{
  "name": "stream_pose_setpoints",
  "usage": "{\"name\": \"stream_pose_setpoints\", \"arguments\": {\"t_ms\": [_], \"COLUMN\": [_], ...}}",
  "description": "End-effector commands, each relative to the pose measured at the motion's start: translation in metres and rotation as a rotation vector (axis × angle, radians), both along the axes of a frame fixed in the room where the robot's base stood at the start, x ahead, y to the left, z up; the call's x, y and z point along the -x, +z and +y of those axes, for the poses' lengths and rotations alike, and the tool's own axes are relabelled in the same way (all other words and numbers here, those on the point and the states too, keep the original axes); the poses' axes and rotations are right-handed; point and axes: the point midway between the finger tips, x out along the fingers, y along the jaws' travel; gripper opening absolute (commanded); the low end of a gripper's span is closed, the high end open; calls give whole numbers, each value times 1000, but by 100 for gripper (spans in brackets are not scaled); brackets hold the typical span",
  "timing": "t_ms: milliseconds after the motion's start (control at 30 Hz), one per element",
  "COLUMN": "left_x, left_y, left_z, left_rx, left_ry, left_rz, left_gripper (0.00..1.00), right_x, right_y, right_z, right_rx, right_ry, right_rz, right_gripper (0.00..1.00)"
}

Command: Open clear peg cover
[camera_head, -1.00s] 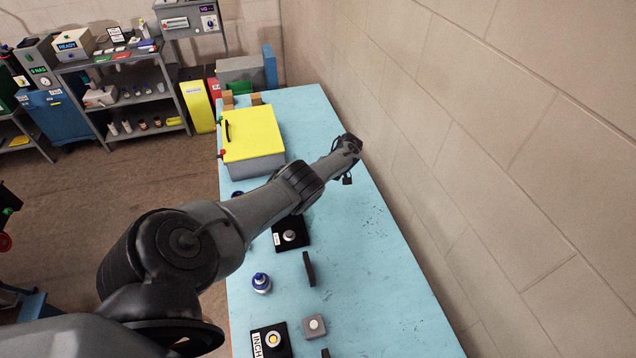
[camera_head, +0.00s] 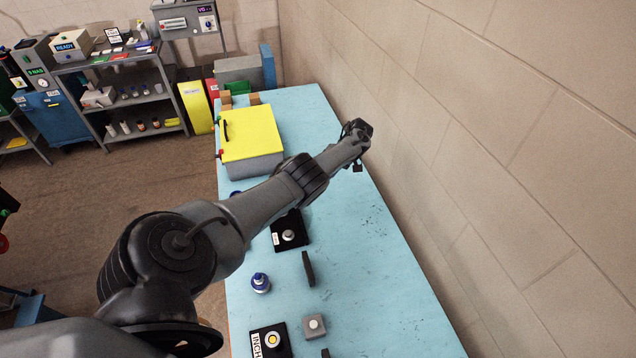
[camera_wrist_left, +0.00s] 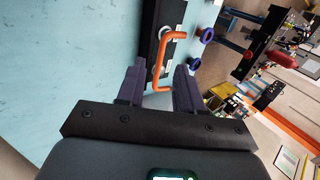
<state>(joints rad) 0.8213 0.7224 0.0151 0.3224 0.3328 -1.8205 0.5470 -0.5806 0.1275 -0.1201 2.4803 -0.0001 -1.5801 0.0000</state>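My left gripper (camera_wrist_left: 160,78) is open in the left wrist view, its two dark fingers apart. An orange handle (camera_wrist_left: 157,75) shows between and just beyond the fingertips. It stands at a black plate (camera_wrist_left: 152,28); I cannot tell whether a finger touches it. In the head view my left arm reaches across the blue table, and the left gripper (camera_head: 358,165) is small at its far end near the wall. I cannot make out a clear peg cover in either view. My right gripper is not in view.
A yellow-topped grey box (camera_head: 250,135) stands on the blue table (camera_head: 375,260), left of my gripper. The brick wall (camera_head: 480,150) runs along the right.

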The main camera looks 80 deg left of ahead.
Motion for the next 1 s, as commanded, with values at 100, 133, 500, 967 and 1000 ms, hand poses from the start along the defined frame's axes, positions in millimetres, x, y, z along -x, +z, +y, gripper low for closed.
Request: {"name": "stream_pose_setpoints", "arguments": {"t_ms": [100,133,500,967,1000], "left_x": [-12,-15,-27,-30,-33], "left_y": [14,18,38,37,36], "left_z": [1,1,1,-1,-3], "left_rx": [-1,0,1,-3,-7], "left_ry": [-1,-1,1,-21,-40], "left_rz": [-2,-2,1,0,-1], "left_gripper": [36,36,36,36,36], "right_x": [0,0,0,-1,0], "right_y": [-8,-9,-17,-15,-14], "right_z": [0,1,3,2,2], "right_rx": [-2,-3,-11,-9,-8], "right_ry": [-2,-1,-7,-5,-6], "right_rz": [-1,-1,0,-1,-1], "right_gripper": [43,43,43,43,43]}}
